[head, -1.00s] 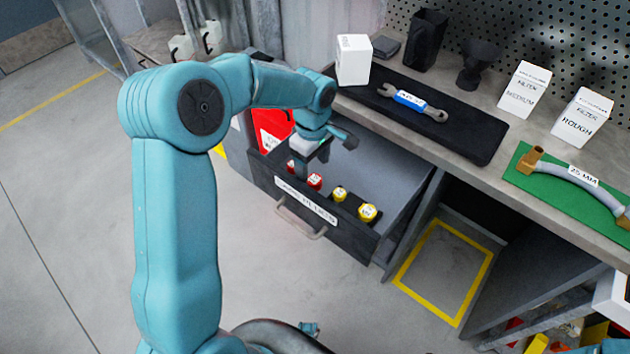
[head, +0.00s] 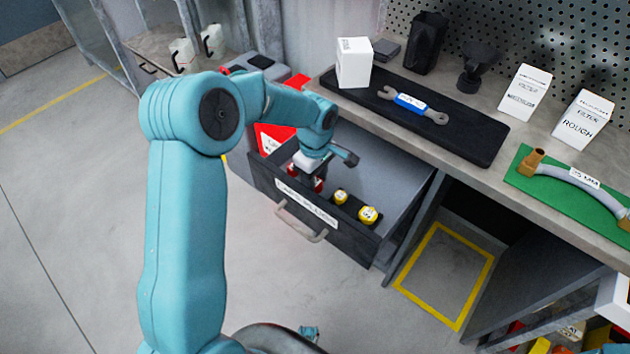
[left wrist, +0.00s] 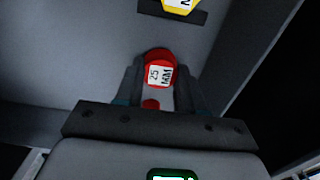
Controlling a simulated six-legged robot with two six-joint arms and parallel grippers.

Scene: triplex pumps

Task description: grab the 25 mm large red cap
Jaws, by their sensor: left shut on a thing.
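The red cap (left wrist: 158,62) carries a white "25 MM" label in the left wrist view. It sits between the two fingers of my left gripper (left wrist: 163,88), which is shut on it. In the head view my left gripper (head: 309,176) reaches down into the open drawer (head: 333,233), at the row of caps along its front. Red shows beside the fingers there, but the gripper partly hides the red caps. A smaller red spot (left wrist: 151,104) shows nearer the gripper's palm in the wrist view. My right gripper is not in view.
Two yellow caps (head: 368,214) stand in the same row, to the right. The drawer has a label and a handle (head: 301,225) in front. The bench above holds a wrench (head: 413,103) on a black mat, white filter boxes (head: 583,118) and a hose on a green mat (head: 525,172).

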